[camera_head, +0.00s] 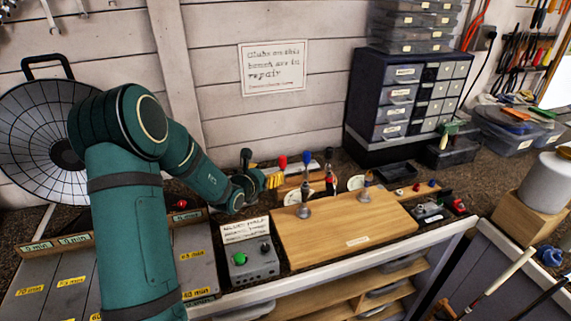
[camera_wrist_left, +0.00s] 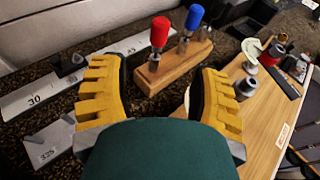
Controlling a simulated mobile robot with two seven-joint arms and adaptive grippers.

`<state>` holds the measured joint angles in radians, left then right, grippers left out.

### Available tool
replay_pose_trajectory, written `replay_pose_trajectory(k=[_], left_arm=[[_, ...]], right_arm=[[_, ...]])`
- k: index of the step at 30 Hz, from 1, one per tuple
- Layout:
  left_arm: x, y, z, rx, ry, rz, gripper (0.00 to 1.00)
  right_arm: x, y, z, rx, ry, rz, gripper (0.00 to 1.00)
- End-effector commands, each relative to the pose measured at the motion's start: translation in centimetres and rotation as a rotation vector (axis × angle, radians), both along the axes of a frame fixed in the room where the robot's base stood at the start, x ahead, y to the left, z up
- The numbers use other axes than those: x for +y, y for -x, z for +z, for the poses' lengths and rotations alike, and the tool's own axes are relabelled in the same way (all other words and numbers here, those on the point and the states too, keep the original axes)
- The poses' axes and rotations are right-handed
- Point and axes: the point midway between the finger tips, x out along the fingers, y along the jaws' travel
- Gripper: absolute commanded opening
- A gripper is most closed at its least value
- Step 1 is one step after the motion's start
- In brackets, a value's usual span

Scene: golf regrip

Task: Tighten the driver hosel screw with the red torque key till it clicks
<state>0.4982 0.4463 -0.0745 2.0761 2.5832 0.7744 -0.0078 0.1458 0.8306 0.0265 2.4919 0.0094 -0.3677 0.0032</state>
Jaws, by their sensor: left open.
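The red torque key (camera_wrist_left: 158,38) stands upright in a small wooden block (camera_wrist_left: 172,70), and its red handle also shows in the head view (camera_head: 283,162). A blue-handled key (camera_wrist_left: 191,20) stands beside it in the same block. My left gripper (camera_wrist_left: 163,78) has its yellow fingers spread wide, with nothing between them. In the wrist view the red key and the block appear beyond and between the fingertips, apart from them. In the head view my left gripper (camera_head: 272,181) is just left of the keys. I cannot make out the driver head or its hosel screw for certain.
A wooden board (camera_head: 340,232) with metal fittings lies right of my arm. A grey box (camera_head: 250,262) with a knob stands at its left, near the bench's front edge. A drawer cabinet (camera_head: 405,100) stands behind. Much of the board's front is bare.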

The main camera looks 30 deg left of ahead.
Motion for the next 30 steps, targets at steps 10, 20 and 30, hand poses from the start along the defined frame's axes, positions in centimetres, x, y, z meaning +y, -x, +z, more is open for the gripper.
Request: replay_pose_trajectory(k=[10, 20, 30], left_arm=[[0.3, -5.1, -1.6, 0.002, 0.002, -0.004, 0.62], [0.6, -7.8, -2.5, 0.003, 0.002, -0.004, 0.62], [0.9, -10.8, -3.4, 0.003, 0.001, -0.004, 0.62]], right_arm=[[0.0, 0.0, 0.5, -0.001, -0.001, 0.001, 0.47], [0.0, 0.0, 0.9, -0.001, -0.002, 0.001, 0.47], [-0.1, 0.0, 1.2, -0.001, -0.003, 0.002, 0.47]])
